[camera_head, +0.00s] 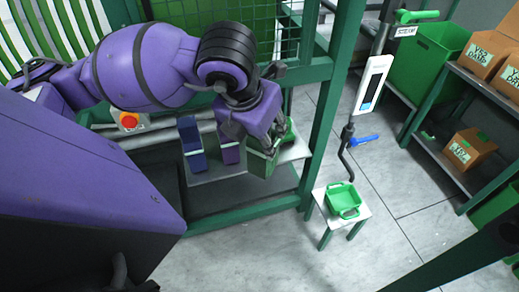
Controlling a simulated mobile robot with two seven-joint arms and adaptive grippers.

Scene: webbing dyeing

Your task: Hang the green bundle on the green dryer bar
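A dull green block, which looks like the green bundle (261,163), stands at the right end of a row on a grey shelf. My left gripper (270,146) points down at the top of this bundle and partly covers it. The fingers are small and overlap the bundle, so I cannot tell whether they grip it. A brighter green piece (290,131) shows just behind the fingers. I cannot pick out the green dryer bar for certain. My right gripper is not in view.
Blue (190,140) and purple (230,153) bundles stand left of the green one. A green frame post (328,110) rises close to the right of my gripper. A small stool holds a green basket (343,199). Boxes stand on shelving at right.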

